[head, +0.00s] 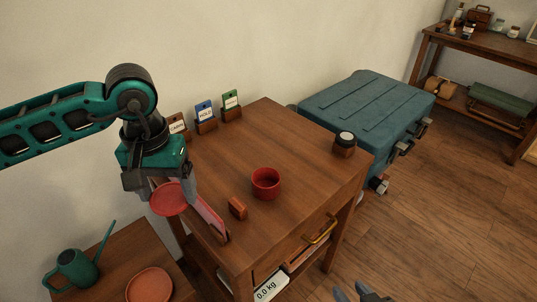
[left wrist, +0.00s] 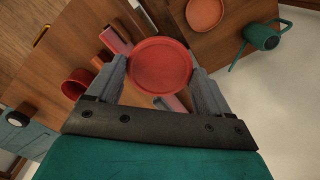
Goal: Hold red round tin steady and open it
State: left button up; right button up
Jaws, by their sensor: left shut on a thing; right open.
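The red round tin (head: 266,184) stands upright and open on the wooden cabinet top, and it also shows in the left wrist view (left wrist: 75,84). Its flat red lid (head: 169,199) is apart from it, up and to the left. My left gripper (left wrist: 160,68) is shut on the lid, with one finger on each side of the rim. The lid is held above the cabinet's left edge. The grey fingertips of my right gripper (head: 357,293) show at the bottom edge, spread and empty, far from the tin.
A small reddish-brown block (head: 238,208) and a pink bar (head: 212,219) lie left of the tin. Label cards (head: 205,112) stand at the back. A watering can (head: 75,270) stands on the lower left table. The cabinet top behind the tin is clear.

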aim_at(265, 180)
jog(key=k+l, duration=0.1)
jog(key=l, duration=0.65)
jog(key=l+u, duration=0.1)
jog(key=l, duration=0.3)
jog(key=i+l+u, duration=0.1)
jog(key=l, duration=0.3)
jog(key=i+l+u, duration=0.2)
jog(key=i+l, duration=0.35)
jog(key=i, duration=0.45)
